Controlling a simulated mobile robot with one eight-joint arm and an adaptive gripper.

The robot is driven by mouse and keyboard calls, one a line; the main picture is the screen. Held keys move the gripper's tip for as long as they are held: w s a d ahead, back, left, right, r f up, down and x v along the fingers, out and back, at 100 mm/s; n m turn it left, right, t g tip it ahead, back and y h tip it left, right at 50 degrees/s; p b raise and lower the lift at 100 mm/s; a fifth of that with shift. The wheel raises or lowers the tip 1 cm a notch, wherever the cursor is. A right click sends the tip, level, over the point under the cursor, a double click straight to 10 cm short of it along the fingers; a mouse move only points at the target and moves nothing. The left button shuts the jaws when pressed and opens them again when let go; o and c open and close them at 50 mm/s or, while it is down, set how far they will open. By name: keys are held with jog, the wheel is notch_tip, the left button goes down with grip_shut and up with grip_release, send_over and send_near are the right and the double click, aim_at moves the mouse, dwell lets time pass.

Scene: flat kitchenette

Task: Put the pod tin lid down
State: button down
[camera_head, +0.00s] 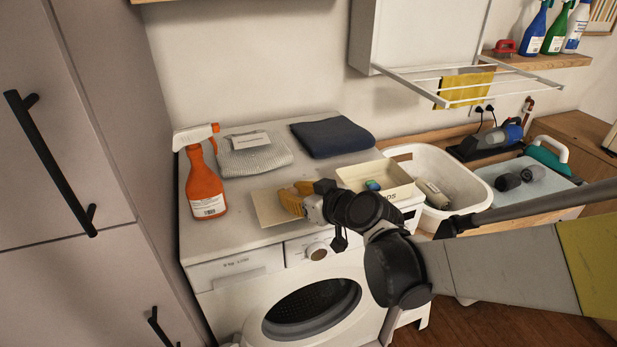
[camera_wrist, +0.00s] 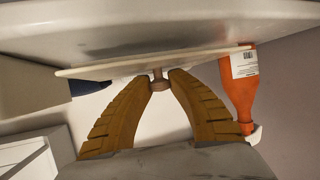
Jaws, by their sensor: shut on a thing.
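The pod tin lid (camera_head: 268,208) is a flat cream plate at the front middle of the washing machine's top (camera_head: 232,238). In the wrist view, the lid (camera_wrist: 110,70) shows edge-on with a small knob (camera_wrist: 158,84). My gripper (camera_head: 297,199) has yellow ribbed fingers; in the wrist view its fingertips (camera_wrist: 162,78) are shut on the knob. The lid lies very close to the white top; I cannot tell whether it touches. The pod tin (camera_head: 401,192) stands open to the right of my gripper, with coloured pods (camera_head: 373,185) inside.
An orange spray bottle (camera_head: 206,188) stands left of the lid. A folded grey cloth (camera_head: 255,157) and a dark blue cloth (camera_head: 333,137) lie behind. A white laundry basket (camera_head: 470,182) is right of the tin. The washer's front edge is close to the lid.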

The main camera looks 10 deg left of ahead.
jog(key=shift+f, duration=0.75)
jog(key=shift+f, duration=0.15)
jog(key=c, duration=1.3)
grip_release()
jog(key=shift+o, duration=0.2)
